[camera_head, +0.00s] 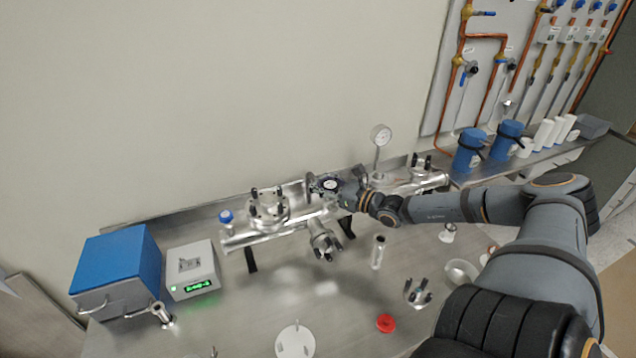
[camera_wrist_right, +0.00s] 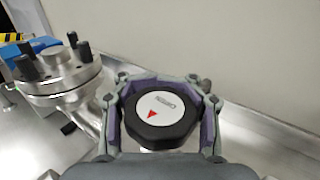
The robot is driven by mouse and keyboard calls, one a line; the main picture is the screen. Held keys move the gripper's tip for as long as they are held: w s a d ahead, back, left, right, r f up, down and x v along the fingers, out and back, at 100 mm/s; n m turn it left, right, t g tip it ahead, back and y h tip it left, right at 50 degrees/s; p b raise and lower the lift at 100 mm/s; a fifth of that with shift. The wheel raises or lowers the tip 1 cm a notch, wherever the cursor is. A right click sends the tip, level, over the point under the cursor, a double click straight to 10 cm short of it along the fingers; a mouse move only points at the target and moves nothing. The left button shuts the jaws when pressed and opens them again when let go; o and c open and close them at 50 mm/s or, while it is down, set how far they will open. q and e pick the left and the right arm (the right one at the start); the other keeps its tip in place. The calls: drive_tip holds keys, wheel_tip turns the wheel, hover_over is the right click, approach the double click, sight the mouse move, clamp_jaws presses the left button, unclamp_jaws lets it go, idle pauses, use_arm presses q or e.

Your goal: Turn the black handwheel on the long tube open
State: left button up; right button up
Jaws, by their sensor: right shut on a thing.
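The long tube (camera_head: 290,228) is a shiny metal pipe that lies across the bench on black supports, with flanged fittings on it. The black handwheel (camera_wrist_right: 160,115) has a white round label with a red arrow that points toward the bottom of the right wrist view. It also shows, small, in the head view (camera_head: 330,184) on top of the tube's middle. My right gripper (camera_wrist_right: 160,112) is around the handwheel from above, with its fingers shut against opposite sides of the rim. The handwheel's stem is hidden below it. My left gripper is in neither view.
A flange with black knobs (camera_wrist_right: 58,68) stands close to the left of my gripper. A pressure gauge (camera_head: 381,136) rises behind the tube. A blue box (camera_head: 118,262) and a grey display unit (camera_head: 192,270) stand at the left. Loose parts and a red cap (camera_head: 386,323) lie in front.

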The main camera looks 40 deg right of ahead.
drive_tip(key=shift+f, duration=0.1)
idle(0.7)
drive_tip(key=o, duration=1.3)
drive_tip(key=shift+s, duration=0.15)
drive_tip(key=shift+c, duration=0.2)
drive_tip(key=shift+r, duration=0.2)
